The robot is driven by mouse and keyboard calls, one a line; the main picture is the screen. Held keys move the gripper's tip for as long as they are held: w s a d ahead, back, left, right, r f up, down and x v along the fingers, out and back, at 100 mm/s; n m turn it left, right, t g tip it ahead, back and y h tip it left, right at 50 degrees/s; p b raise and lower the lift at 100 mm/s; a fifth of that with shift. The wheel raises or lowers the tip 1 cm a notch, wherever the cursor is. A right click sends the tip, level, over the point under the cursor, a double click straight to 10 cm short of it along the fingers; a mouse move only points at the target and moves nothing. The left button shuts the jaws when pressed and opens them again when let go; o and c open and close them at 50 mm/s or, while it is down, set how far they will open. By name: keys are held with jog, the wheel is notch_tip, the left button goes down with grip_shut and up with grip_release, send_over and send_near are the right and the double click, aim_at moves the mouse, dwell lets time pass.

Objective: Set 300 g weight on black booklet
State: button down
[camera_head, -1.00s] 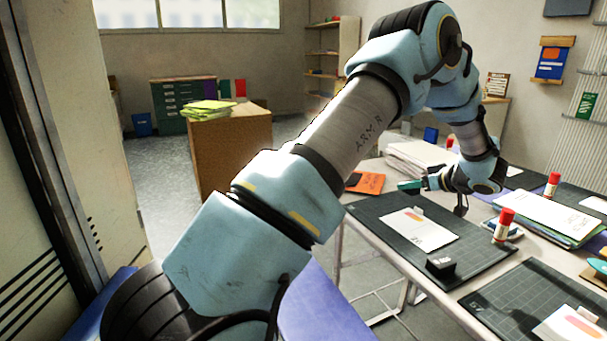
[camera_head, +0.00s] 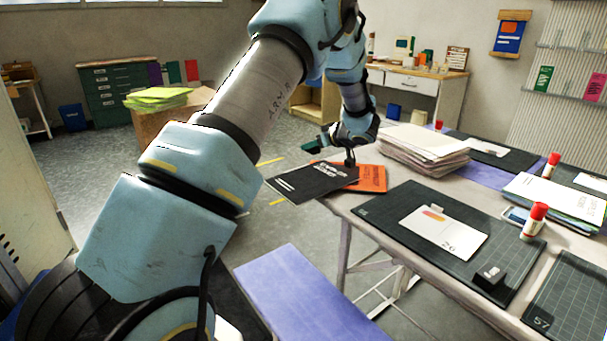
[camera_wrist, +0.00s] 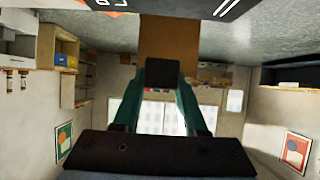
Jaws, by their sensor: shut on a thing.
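The black booklet (camera_head: 312,182) with white print lies at the table's far left corner, partly over an orange booklet and apparently overhanging the edge. Part of it shows at the top of the wrist view (camera_wrist: 190,5). My gripper (camera_head: 316,146) is above and just behind the booklet, pointing left. In the wrist view my gripper (camera_wrist: 162,80) has its green fingers shut on a small dark block (camera_wrist: 162,72), seemingly the weight; no label shows on it. It appears apart from the booklet, but the exact height is unclear.
The orange booklet (camera_head: 372,179) and a tall paper stack (camera_head: 432,150) are beside the black booklet. A purple seat (camera_head: 300,295) stands before the table.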

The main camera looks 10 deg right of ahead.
aim_at(312, 179)
notch_tip(312, 179, down, 9)
jog(key=shift+f+p, duration=0.15)
jog(key=shift+p, duration=0.35)
jog(key=shift+c, duration=2.2)
grip_release()
jog(key=shift+f, duration=0.15)
